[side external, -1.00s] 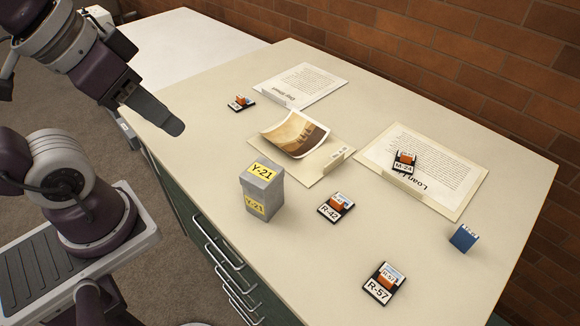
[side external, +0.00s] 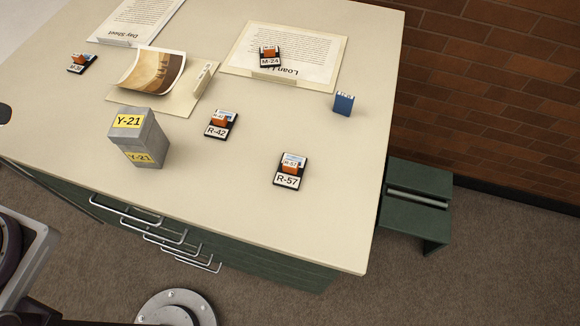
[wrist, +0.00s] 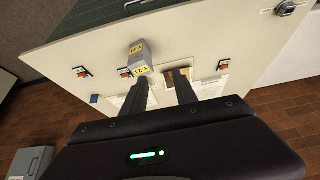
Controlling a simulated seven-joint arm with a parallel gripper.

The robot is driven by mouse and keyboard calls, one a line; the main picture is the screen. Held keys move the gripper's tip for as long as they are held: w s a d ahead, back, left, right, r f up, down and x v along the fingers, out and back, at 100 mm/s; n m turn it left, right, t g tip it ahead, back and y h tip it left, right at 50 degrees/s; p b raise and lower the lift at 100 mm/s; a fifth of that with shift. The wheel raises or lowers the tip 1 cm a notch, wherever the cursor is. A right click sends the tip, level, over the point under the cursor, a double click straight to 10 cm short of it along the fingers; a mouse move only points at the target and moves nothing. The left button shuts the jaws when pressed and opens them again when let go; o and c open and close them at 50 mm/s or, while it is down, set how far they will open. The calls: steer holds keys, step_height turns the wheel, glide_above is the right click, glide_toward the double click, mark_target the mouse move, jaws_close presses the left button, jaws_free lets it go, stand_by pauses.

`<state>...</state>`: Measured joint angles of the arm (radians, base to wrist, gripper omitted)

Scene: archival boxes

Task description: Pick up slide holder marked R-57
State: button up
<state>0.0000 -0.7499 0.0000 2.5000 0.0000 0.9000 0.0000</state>
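The slide holder marked R-57 (side external: 290,171) lies on the cream cabinet top near its front right in the side view. It is black with a white label and an orange piece. In the side view most of my arm is out of frame.
Slide holder R-42 (side external: 221,124) lies left of R-57, and the grey box Y-21 (side external: 139,137) stands further left. M-24 (side external: 270,57) lies on a paper folder. A small blue box (side external: 343,104) stands behind R-57. A curled photo (side external: 152,71) lies farther back. Space around R-57 is clear.

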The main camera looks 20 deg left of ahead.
steer(key=shift+o, duration=0.6)
steer(key=w+d+r+m+g, duration=0.1)
steer(key=w+d+m, duration=0.3)
steer(key=w, duration=0.3)
steer(key=m+g+h, duration=0.2)
steer(key=m+g, duration=0.2)
steer(key=m, duration=1)
glide_toward(290, 164)
steer(key=shift+g, duration=0.3)
steer(key=f, duration=0.3)
steer(key=d+f, duration=0.1)
steer(key=f, duration=0.4)
steer(key=shift+w+d+f, duration=0.25)
steer(key=shift+d+f, duration=0.05)
steer(key=shift+f, duration=0.05)
jaws_close()
